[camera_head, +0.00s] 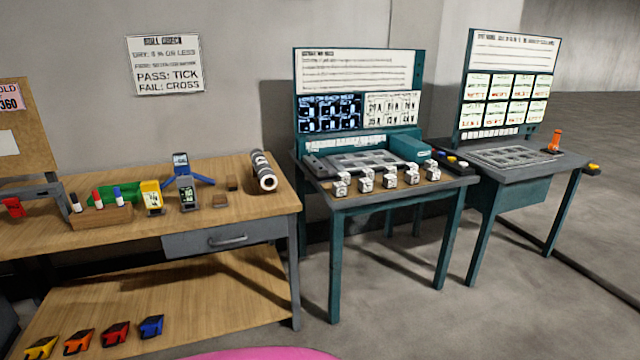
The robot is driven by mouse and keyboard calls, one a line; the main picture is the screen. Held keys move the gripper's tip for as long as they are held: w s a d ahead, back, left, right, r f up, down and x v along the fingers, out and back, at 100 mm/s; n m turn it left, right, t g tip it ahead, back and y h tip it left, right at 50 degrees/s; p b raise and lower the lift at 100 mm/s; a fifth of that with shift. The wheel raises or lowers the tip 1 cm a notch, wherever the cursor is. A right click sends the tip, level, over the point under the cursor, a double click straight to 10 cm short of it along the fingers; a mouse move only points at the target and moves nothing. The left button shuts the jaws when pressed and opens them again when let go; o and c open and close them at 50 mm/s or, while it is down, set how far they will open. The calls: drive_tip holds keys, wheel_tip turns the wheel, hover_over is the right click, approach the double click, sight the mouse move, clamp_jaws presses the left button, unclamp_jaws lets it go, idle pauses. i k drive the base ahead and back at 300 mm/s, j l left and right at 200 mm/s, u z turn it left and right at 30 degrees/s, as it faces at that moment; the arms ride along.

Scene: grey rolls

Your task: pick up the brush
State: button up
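I cannot make out a brush for certain in this view. The wooden workbench (130,231) on the left holds a wooden block (101,217) with several marker-like sticks in it, a green item (122,191) behind it, a yellow device (151,196) and a grey-and-blue device (184,180). A dark roll (263,170) with a pale end lies at the bench's right end. An upright orange item (555,141), too small to identify, stands on the far right table. My gripper is not in view.
The middle teal table (390,202) holds several small white blocks and a grey tray. The right table (470,174) has another tray. A drawer (225,240) hangs under the bench. Floor (420,320) in front is clear.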

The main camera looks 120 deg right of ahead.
sight(232, 183)
drive_tip(key=z, duration=3.55)
drive_tip(key=i+l+u, duration=0.4)
drive_tip(key=i, duration=0.3)
drive_tip(key=i+l+u, duration=0.4)
drive_tip(key=i+l, duration=0.2)
drive_tip(key=l, duration=0.15)
